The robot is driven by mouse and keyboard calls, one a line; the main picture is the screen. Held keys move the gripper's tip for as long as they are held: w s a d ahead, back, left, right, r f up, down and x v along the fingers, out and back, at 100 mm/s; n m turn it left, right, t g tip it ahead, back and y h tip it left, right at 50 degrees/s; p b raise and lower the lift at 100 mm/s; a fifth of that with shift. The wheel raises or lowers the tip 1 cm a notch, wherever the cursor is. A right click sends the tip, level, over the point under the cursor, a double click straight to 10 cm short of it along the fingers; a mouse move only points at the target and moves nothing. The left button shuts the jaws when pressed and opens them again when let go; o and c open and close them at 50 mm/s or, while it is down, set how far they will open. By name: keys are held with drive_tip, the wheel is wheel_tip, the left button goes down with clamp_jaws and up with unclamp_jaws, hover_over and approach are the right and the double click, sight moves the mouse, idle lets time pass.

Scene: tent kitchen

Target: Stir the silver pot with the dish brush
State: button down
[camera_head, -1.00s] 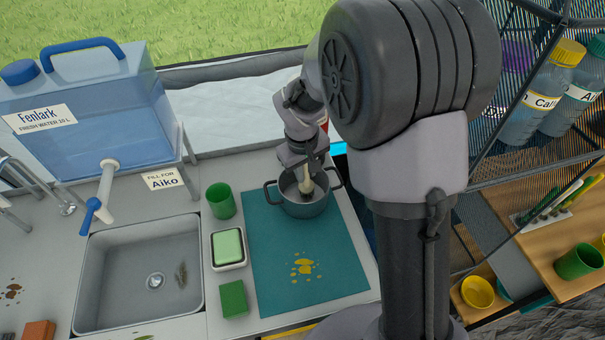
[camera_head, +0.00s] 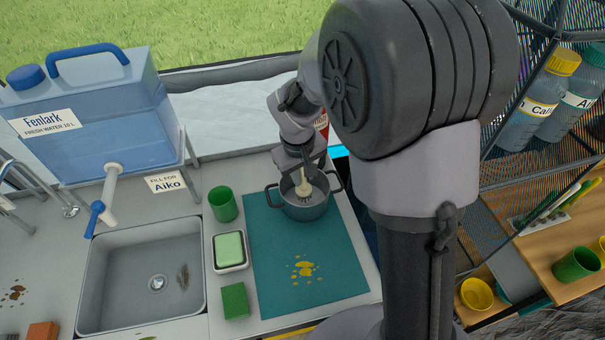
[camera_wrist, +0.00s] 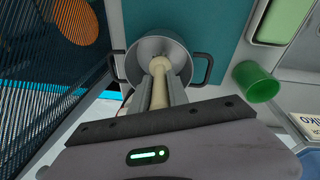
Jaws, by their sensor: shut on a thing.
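The silver pot (camera_head: 306,210) stands on the far end of the teal mat (camera_head: 305,262), with a dark handle on each side. It also shows in the wrist view (camera_wrist: 141,54). My gripper (camera_head: 302,168) is above the pot and shut on the dish brush (camera_head: 304,190), a cream-coloured brush whose head points down at the pot's opening. In the wrist view the brush (camera_wrist: 160,66) runs from between my fingers (camera_wrist: 161,90) into the pot's mouth. The bristles and the pot's bottom are mostly hidden there.
Left of the pot stand a green cup (camera_head: 223,203), a soap dish (camera_head: 230,250), a green sponge (camera_head: 235,301) and the sink (camera_head: 140,275). A blue water tank (camera_head: 95,120) is behind the sink. A mesh rack (camera_head: 520,165) is at right. The mat's near part is clear except for yellow stains.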

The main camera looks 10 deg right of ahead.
drive_tip(key=r+p, duration=0.1)
drive_tip(key=r, duration=0.1)
drive_tip(key=r+p, duration=0.2)
drive_tip(key=s+r+p, duration=0.1)
drive_tip(key=r, duration=0.1)
drive_tip(key=shift+s+a+r, duration=0.1)
drive_tip(key=shift+a+r, duration=0.2)
drive_tip(key=shift+f, duration=0.1)
idle(0.4)
wheel_tip(320, 180, up, 5)
drive_tip(key=p, duration=0.4)
drive_tip(key=shift+r+p, duration=0.2)
drive_tip(key=shift+p, duration=0.1)
drive_tip(key=shift+f, duration=0.15)
